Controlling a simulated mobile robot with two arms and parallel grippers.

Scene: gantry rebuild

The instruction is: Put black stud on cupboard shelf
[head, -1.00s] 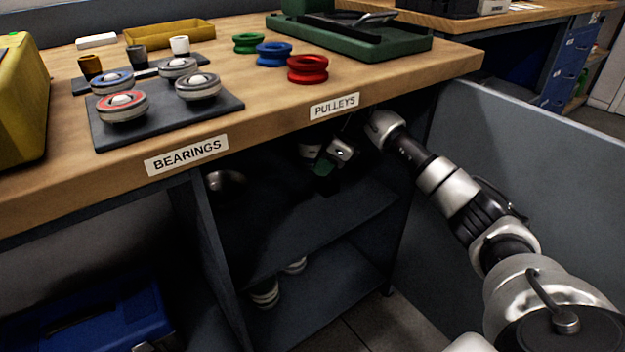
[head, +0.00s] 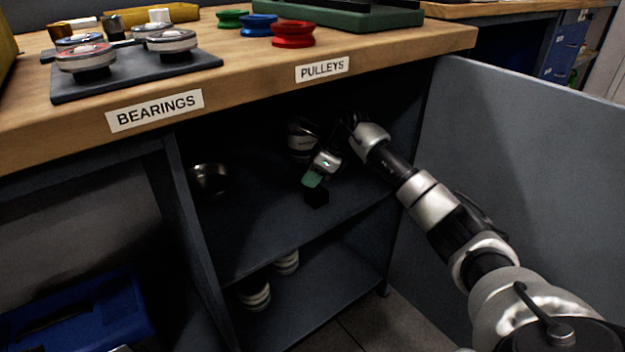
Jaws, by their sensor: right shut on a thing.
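My right gripper (head: 314,183) is inside the open cupboard under the bench, low over the upper shelf (head: 270,233). Its fingertips show green and point down. It is shut on the black stud (head: 317,198), a small dark block at the fingertips. The stud is at or just above the shelf surface; in the shadow I cannot tell whether it touches. My left gripper is not in view.
A metal bowl (head: 209,178) stands at the left of the upper shelf. Striped round parts (head: 254,294) stand on the lower shelf (head: 320,292). The open door (head: 530,190) is at the right. Bearings (head: 86,60) and pulleys (head: 293,34) stand on the bench top (head: 240,75).

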